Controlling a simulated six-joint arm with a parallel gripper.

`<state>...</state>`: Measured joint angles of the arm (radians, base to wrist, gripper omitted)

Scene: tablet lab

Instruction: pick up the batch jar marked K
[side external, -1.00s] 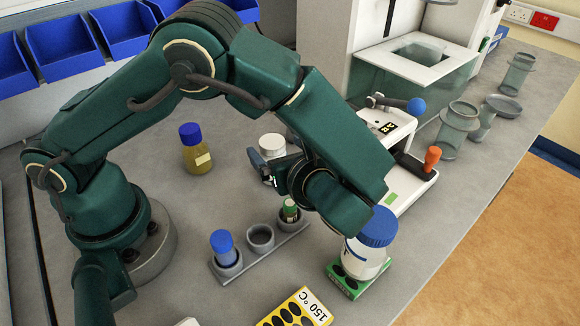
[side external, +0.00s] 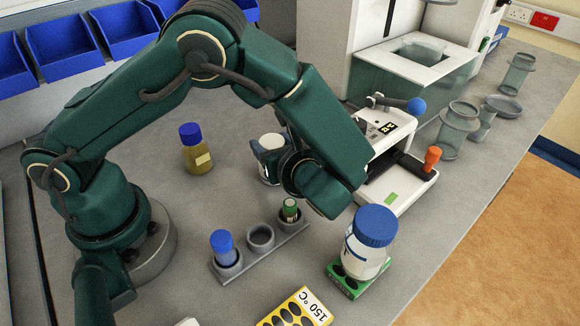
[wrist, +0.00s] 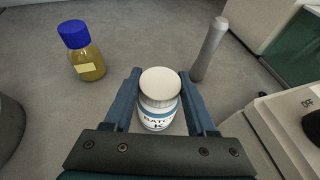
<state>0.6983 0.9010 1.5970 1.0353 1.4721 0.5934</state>
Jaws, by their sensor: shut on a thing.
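The batch jar (wrist: 158,115) is small and white with a white lid and a blue band. Its label shows "BATC" and "K" in the wrist view. My gripper (wrist: 160,92) has a blue finger on each side of the jar and is shut on it. In the side view the jar (side external: 271,142) is partly hidden by my gripper (side external: 266,164), with its lid showing above the fingers. The jar appears upright. I cannot tell whether its base touches the bench.
A blue-capped amber bottle (side external: 195,150) stands left of the jar. A rack (side external: 262,246) holds a blue-capped vial and a green-capped vial. A large blue-lidded jar (side external: 368,243) stands on a green block. A white device (side external: 403,190) with an orange-knobbed lever is at right.

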